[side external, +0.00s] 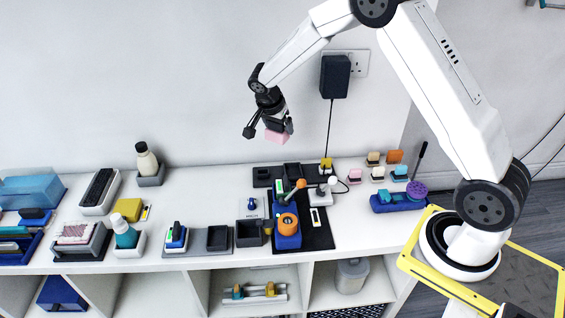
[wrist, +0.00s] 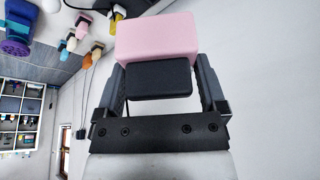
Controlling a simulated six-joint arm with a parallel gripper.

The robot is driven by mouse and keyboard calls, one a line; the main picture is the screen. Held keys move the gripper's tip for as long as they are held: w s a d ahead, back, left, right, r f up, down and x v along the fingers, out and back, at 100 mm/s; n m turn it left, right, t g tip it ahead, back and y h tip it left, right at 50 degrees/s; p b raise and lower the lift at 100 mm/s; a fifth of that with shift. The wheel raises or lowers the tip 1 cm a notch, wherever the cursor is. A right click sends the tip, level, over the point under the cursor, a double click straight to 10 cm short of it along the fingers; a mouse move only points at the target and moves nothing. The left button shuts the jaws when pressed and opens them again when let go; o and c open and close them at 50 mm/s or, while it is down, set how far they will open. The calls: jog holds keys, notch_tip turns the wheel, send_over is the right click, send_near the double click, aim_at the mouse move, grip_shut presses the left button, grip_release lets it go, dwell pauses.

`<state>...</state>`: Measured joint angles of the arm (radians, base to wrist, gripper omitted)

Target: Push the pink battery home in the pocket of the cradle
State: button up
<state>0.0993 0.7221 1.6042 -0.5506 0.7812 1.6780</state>
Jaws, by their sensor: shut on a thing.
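My gripper (side external: 269,124) is high above the back of the white counter, pointing down. It is shut on the pink battery (side external: 275,136), a pink block with a dark part between the fingers. In the wrist view the pink battery (wrist: 157,37) sticks out past the fingertips, with the dark block nearer the camera. The battery is in the air, apart from everything below. I cannot tell for certain which holder is the cradle. Dark open holders stand on the counter, one at the back (side external: 262,177) and one nearer the front (side external: 247,233).
A black mat (side external: 318,237) carries a blue stand with an orange ring (side external: 288,224). A black wall adapter (side external: 335,76) and its cable hang right of my gripper. Bottles, brushes and trays crowd the left. Small coloured blocks and a purple-and-blue tool (side external: 400,198) are at right.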

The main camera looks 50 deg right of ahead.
jog(key=d+f+m+g+y, duration=0.1)
jog(key=d+f+m+g, duration=0.3)
jog(key=d+f+m, duration=0.3)
jog(key=shift+s+f+m, duration=0.45)
jog(key=shift+f+m, duration=0.65)
jog(key=shift+m, duration=0.9)
jog(key=shift+d+f, duration=0.1)
jog(key=shift+f, duration=0.1)
jog(key=shift+f, duration=2.7)
jog(key=shift+f, duration=1.5)
jog(key=o, duration=1.1)
jog(key=shift+c, duration=0.2)
jog(key=shift+r, duration=0.1)
jog(key=v, duration=0.7)
jog(key=shift+w+r, duration=0.15)
jog(key=shift+r, duration=0.2)
